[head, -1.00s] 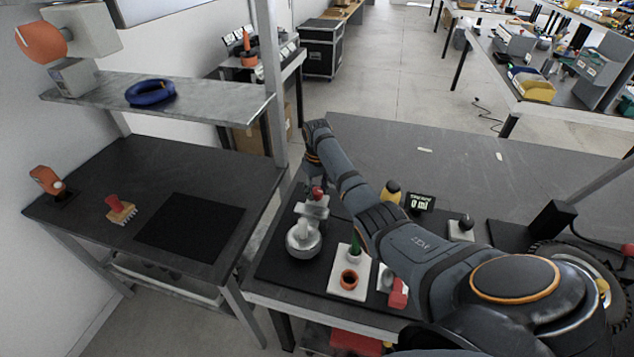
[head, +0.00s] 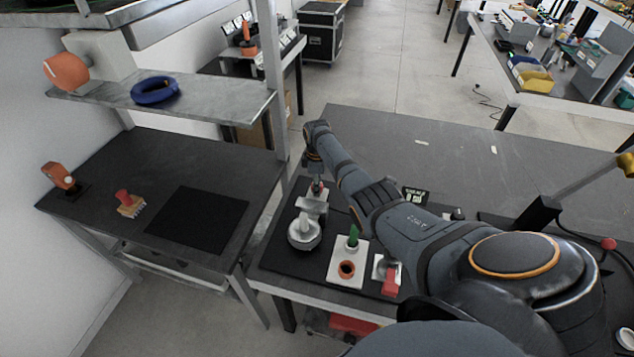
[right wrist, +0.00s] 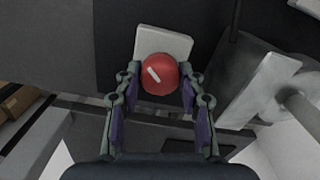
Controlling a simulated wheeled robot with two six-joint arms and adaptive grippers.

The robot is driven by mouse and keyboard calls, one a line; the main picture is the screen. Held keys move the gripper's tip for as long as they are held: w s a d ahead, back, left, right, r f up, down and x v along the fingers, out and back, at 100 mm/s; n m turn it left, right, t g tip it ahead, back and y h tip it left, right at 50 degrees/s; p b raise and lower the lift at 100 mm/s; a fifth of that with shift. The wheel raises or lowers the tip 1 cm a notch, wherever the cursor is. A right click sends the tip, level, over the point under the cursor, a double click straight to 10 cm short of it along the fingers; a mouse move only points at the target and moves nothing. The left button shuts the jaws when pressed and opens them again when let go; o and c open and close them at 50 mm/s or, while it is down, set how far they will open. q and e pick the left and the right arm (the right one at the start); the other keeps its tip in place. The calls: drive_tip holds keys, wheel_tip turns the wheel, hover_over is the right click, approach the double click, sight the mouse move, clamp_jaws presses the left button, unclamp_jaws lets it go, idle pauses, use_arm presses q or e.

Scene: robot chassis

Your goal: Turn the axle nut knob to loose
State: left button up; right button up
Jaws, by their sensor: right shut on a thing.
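The axle nut knob is a round red knob with a white mark line, on a small pale square base (right wrist: 163,42) in the right wrist view. The red knob (right wrist: 160,76) sits between the fingers of my right gripper (right wrist: 160,90), which is shut on it from both sides. The white line runs diagonally across its top. In the head view my right gripper (head: 316,177) points down onto the knob (head: 316,187), which is mostly hidden by the fingers. No loose or tight label is readable. My left gripper is not in view.
A silver domed fixture (head: 304,236) stands right by the knob. A white block with a green peg and orange ring (head: 347,265) and a red-handled part (head: 389,283) stand nearby on the bench. A side table with a black mat (head: 196,220) lies left.

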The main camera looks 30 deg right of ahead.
drive_tip(key=n, duration=0.4)
drive_tip(key=shift+r+n+p, duration=0.1)
drive_tip(key=shift+n+p, duration=0.2)
drive_tip(key=shift+p, duration=0.05)
drive_tip(key=shift+n, duration=2)
drive_tip(key=o, duration=1.2)
drive_tip(key=shift+c, duration=0.2)
wheel_tip(320, 180, up, 12)
